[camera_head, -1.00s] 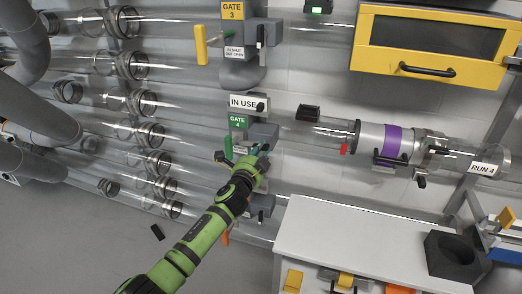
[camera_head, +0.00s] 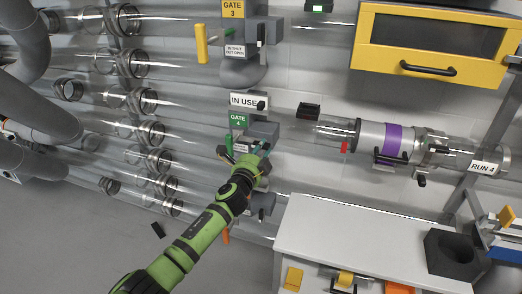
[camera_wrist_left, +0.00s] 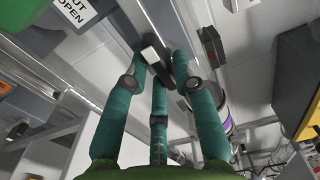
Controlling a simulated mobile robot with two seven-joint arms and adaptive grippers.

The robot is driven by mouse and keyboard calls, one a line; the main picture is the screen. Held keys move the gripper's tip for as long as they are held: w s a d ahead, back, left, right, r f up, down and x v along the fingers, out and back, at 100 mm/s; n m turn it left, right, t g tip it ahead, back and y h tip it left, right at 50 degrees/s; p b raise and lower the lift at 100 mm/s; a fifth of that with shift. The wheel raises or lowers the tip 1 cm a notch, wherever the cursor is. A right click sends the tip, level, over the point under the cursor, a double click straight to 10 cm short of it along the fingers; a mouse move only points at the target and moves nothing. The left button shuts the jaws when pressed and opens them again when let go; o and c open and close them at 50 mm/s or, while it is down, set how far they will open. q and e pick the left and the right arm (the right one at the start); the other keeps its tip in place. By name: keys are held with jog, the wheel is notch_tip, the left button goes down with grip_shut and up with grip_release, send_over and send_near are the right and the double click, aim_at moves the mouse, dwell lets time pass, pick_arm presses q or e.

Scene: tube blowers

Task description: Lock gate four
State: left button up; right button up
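Gate four is marked by the green GATE 4 sign (camera_head: 238,119), under a white IN USE plate (camera_head: 243,101). Its grey housing (camera_head: 263,131) sits on the clear tube, with a green handle (camera_head: 229,145) at its left. My left gripper (camera_head: 263,153) is at the front of this housing and hides part of it. In the left wrist view, its three teal fingers (camera_wrist_left: 160,62) stand apart around a dark piece with a white block (camera_wrist_left: 150,56). I cannot tell whether they touch it. My right gripper is not in view.
Gate three (camera_head: 233,10), with a yellow handle (camera_head: 200,43), is above. A purple-banded canister (camera_head: 398,141) lies in the run to the right, marked RUN 4 (camera_head: 484,167). A yellow cabinet (camera_head: 435,38) hangs above it. A white worktop (camera_head: 345,235) stands below right.

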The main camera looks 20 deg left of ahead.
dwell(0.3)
pick_arm(q)
jog(key=shift+s, duration=0.1)
jog(key=s, duration=1.2)
jog(key=shift+a, duration=0.25)
